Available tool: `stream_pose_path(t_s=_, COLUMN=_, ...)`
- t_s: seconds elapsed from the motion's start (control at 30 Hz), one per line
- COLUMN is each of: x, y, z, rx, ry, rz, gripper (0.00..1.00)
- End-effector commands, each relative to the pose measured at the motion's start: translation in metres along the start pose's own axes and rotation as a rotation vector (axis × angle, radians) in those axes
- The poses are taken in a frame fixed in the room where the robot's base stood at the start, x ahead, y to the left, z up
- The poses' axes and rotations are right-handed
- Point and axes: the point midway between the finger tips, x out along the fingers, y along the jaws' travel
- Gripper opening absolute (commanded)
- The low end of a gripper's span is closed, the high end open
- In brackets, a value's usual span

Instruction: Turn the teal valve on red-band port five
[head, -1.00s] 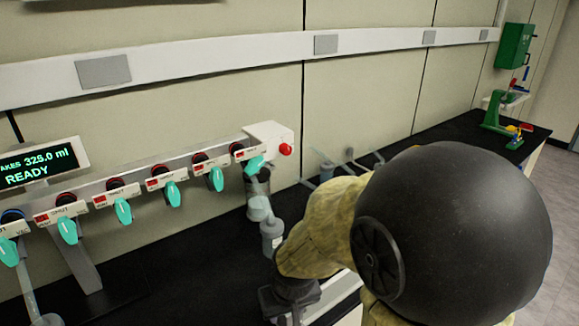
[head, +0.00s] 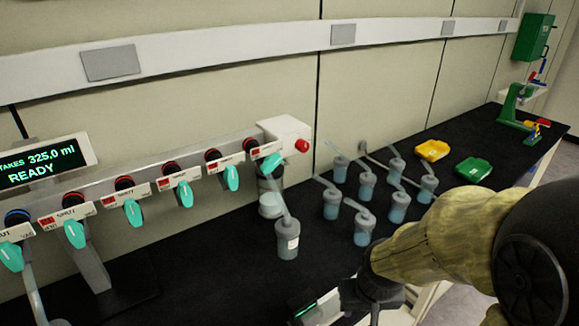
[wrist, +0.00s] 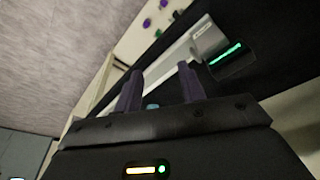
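A row of teal valves hangs along the pale manifold (head: 150,178) at left in the head view. The leftmost port has a blue band (head: 18,217); the others have dark red bands. I cannot read port numbers. The rightmost red-band port bears a teal valve (head: 271,162) tilted sideways; the teal valve to its left (head: 231,177) hangs down, as do the rest. A flask (head: 287,238) with a slanting tube is below the rightmost port. My gripper (head: 372,300) is low at right, away from the valves. In the wrist view its fingers (wrist: 160,88) are apart and empty.
Several blue-filled flasks (head: 362,226) stand on the black bench right of the manifold. Beyond are a yellow tray (head: 432,150) and a green tray (head: 473,169). A red knob (head: 302,146) is on the manifold's end box. A device with a green light (head: 305,310) is near my gripper.

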Motion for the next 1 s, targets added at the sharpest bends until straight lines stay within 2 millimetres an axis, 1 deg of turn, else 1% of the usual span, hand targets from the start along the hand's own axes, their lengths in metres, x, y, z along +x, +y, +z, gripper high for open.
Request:
stream_pose_path(t_s=0.3, x=0.0, y=0.0, z=-0.001, rx=-0.001, ry=0.001, rz=0.0, gripper=0.4)
stream_pose_path(t_s=0.43, x=-0.001, y=0.003, z=-0.007, rx=-0.007, ry=0.011, rz=0.007, gripper=0.4)
stream_pose_path(t_s=0.57, x=0.0, y=0.007, z=-0.025, rx=-0.034, ry=0.045, rz=0.014, gripper=0.4)
stream_pose_path(t_s=0.73, x=0.007, y=0.008, z=-0.056, rx=-0.083, ry=0.124, rz=-0.022, gripper=0.4)
stream_pose_path(t_s=0.87, x=0.012, y=-0.001, z=-0.075, rx=-0.107, ry=0.198, rz=-0.101, gripper=0.4)
stream_pose_path(t_s=1.0, x=0.012, y=-0.018, z=-0.09, rx=-0.104, ry=0.284, rz=-0.227, gripper=0.4)
